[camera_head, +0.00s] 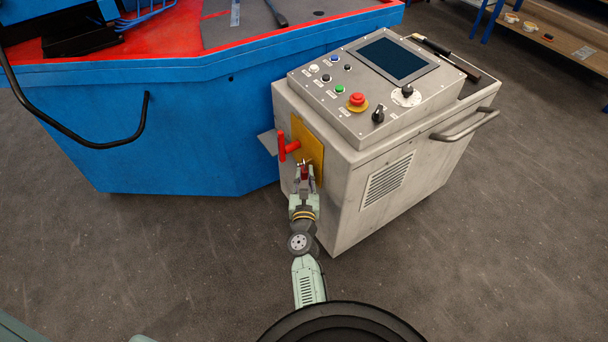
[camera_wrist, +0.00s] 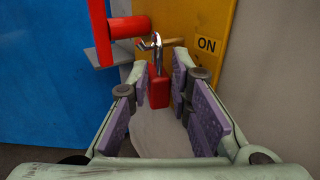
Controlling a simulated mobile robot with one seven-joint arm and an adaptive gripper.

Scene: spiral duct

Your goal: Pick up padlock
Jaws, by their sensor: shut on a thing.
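The red padlock (camera_wrist: 159,92) has a silver shackle (camera_wrist: 157,52) that shows at the brass-coloured pin (camera_wrist: 172,42) on the yellow panel (camera_wrist: 205,22). I cannot tell whether the shackle still loops around the pin. My gripper (camera_wrist: 166,88) is shut on the padlock's body, with a purple pad on each side of it. In the head view my gripper (camera_head: 305,174) is at the yellow panel (camera_head: 308,150) on the grey cabinet, and the padlock (camera_head: 304,172) is a small red patch between the fingers.
A red handle (camera_head: 285,147) sticks out just left of and above my gripper. The grey control cabinet (camera_head: 350,205) has a screen, buttons and a side handle (camera_head: 465,125). A blue machine (camera_head: 180,140) stands close on the left. The floor in front is clear.

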